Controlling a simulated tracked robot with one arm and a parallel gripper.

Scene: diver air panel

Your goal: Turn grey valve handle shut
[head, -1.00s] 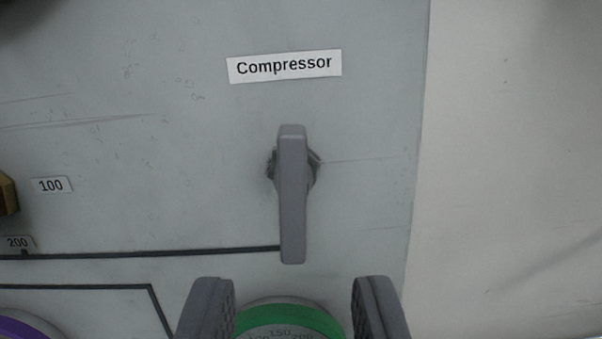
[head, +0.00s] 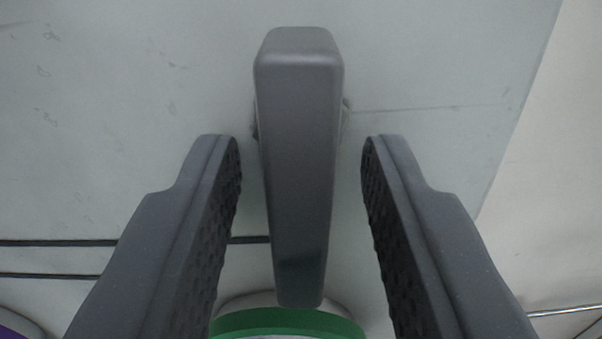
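The grey valve handle (head: 300,160) is a long bar standing upright in the middle of the head view, in front of the grey panel. Its hub is mostly hidden behind it. My gripper (head: 301,150) is open, with one dark ridged finger on each side of the handle. A gap shows between each finger and the bar, so neither appears to touch it.
A green-rimmed gauge (head: 290,322) is partly visible below the handle. A purple round edge (head: 15,325) shows at the lower left. Dark lines (head: 60,243) run across the panel (head: 120,90). The panel's right edge slants down at the right, with a pale surface (head: 560,190) beyond.

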